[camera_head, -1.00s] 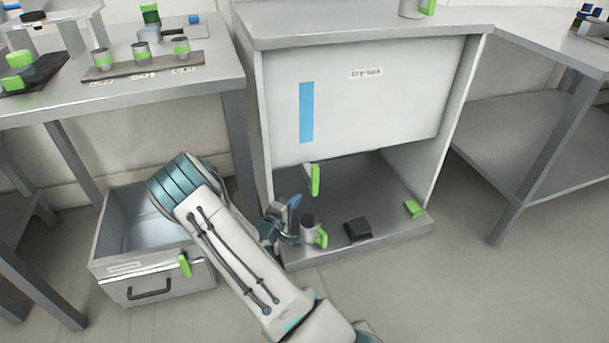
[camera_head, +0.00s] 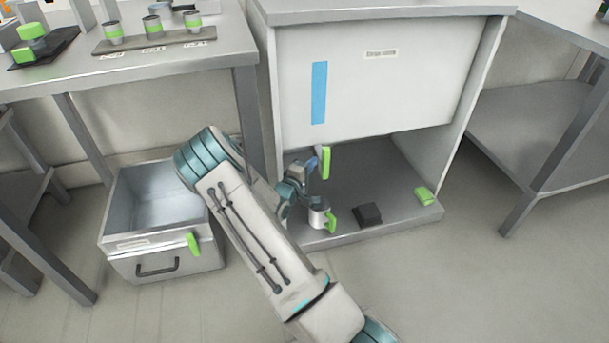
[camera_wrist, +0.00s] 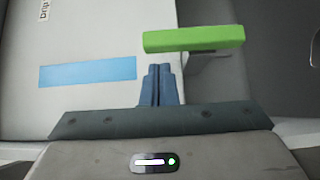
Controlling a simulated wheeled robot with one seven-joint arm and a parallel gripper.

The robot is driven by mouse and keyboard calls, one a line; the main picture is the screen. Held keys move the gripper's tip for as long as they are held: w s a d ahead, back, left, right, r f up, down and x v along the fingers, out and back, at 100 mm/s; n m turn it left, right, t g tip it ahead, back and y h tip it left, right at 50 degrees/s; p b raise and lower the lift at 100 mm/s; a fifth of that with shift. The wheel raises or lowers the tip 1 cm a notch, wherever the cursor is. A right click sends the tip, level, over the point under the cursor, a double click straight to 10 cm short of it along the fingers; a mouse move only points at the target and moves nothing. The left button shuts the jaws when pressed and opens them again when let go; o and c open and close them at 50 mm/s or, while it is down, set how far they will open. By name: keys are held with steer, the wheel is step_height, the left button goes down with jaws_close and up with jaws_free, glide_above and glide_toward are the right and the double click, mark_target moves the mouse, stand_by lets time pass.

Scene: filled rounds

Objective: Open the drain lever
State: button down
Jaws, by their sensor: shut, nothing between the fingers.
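The drain lever is a green handle (camera_head: 325,162) hanging under the lower edge of the white tank (camera_head: 400,95), near its left side. In the wrist view the green lever (camera_wrist: 194,39) lies across the upper middle, just beyond my fingertips. My gripper (camera_head: 309,165) is shut and empty, just left of the lever in the head view. In the wrist view my gripper's blue fingers (camera_wrist: 158,72) are together, with their tips close below the lever. I cannot tell whether they touch it.
A mug with a green handle (camera_head: 319,216) stands below the lever on the cabinet floor. A dark block (camera_head: 368,214) and a green block (camera_head: 424,196) lie to its right. An open metal drawer box (camera_head: 158,262) stands at left. A blue strip (camera_head: 319,93) marks the tank front.

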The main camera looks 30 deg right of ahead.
mark_target(325, 163)
steer(key=x, duration=0.3)
steer(key=shift+b, duration=0.3)
